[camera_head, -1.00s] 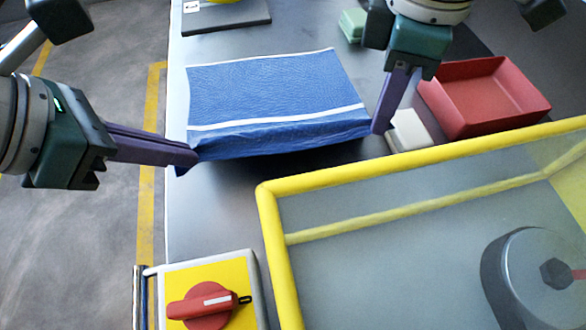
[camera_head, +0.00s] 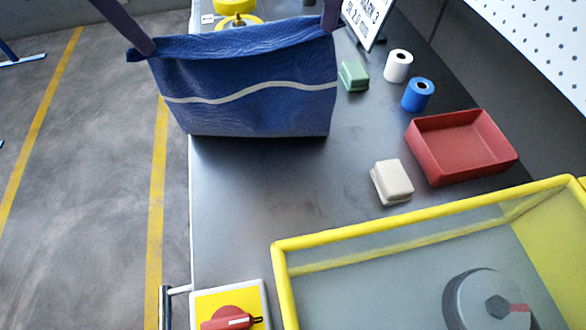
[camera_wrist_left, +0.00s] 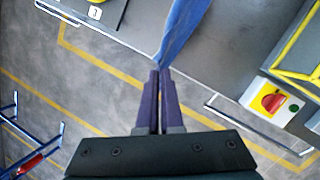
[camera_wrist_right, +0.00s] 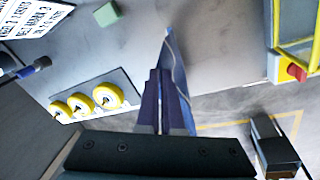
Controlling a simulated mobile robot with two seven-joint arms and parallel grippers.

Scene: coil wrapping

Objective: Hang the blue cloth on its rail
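The blue cloth (camera_head: 250,85), with a pale stripe across it, hangs spread between my two grippers above the left part of the table in the head view. My left gripper (camera_head: 147,45) is shut on its upper left corner. My right gripper (camera_head: 330,20) is shut on its upper right corner. The cloth is a narrow blue strip from the fingertips in the left wrist view (camera_wrist_left: 182,35) and is seen edge-on in the right wrist view (camera_wrist_right: 176,60). A metal rail (camera_wrist_left: 255,130) runs along the table edge by the red switch; its end shows in the head view (camera_head: 166,305). I cannot tell whether this is the cloth's rail.
A yellow-framed clear-walled box (camera_head: 390,228) fills the front right. A white block (camera_head: 391,182), red tray (camera_head: 462,148), green block (camera_head: 353,76) and blue roll (camera_head: 417,95) lie on the table. A red switch (camera_head: 230,318) sits front left. Table between is clear.

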